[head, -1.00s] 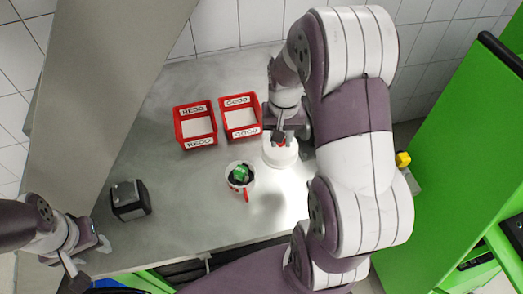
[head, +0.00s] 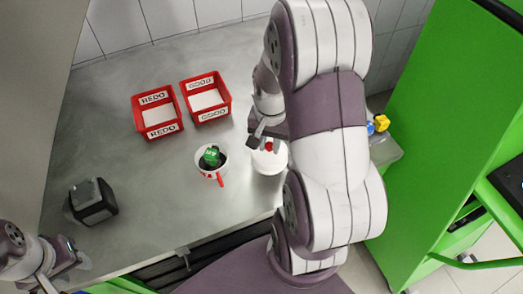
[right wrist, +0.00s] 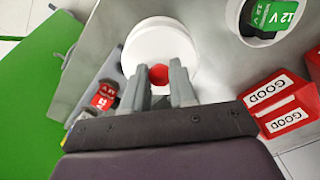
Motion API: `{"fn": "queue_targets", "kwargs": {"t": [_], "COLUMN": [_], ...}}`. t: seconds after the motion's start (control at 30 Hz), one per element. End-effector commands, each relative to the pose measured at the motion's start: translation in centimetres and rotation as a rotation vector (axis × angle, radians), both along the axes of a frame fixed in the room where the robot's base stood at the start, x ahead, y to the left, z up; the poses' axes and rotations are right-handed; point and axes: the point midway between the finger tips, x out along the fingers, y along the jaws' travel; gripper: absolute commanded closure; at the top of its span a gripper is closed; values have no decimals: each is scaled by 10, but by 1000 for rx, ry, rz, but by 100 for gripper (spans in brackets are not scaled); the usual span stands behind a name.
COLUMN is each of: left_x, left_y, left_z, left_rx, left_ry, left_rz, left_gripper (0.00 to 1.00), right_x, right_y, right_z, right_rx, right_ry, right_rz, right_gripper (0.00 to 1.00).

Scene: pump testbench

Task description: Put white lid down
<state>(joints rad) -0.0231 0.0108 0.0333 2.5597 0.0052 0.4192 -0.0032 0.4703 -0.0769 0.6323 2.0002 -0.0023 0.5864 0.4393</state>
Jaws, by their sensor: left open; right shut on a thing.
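The round white lid (head: 270,161) with a red knob is at the right of the steel table in the head view. My right gripper (head: 265,142) is shut on its knob. In the right wrist view, the red knob (right wrist: 158,75) sits between the two fingertips and the lid's white disc (right wrist: 160,42) extends beyond them. The lid's height above the table is hard to tell. My left gripper (head: 64,276) is open and empty at the lower left, partly cut by the frame.
A white mug (head: 198,161) with a red handle and a green block (head: 211,155) inside stands left of the lid. Red REDO (head: 158,128) and GOOD (head: 208,115) bins are behind it. A black device (head: 94,202) stands left. A green cabinet (head: 430,130) is right.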

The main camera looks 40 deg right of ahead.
Motion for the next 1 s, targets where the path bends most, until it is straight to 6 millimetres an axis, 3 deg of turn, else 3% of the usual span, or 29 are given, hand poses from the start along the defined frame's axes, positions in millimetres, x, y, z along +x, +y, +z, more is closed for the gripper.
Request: {"fn": "queue_targets", "kwargs": {"t": [0.13,0.4,0.77,0.8,0.87,1.0], "left_x": [0,0,0,0,0,0], "left_y": [0,0,0,0,0,0], "left_z": [4,9,6,6,6,6], "left_rx": [0,0,0,0,0,0], "left_ry": [0,0,1,1,0,0], "left_rz": [0,0,0,0,0,0], "left_gripper": [57,57,57,57,57,57], "right_x": [21,23,23,23,23,23], "right_y": [6,7,7,7,7,7], "right_z": [-13,-52,-59,-59,-58,-58], "right_rx": [0,0,0,0,-1,0], "right_ry": [1,1,0,0,-1,0], "right_rz": [1,-1,0,0,0,0], "right_gripper": [94,94,94,71,51,49]}}
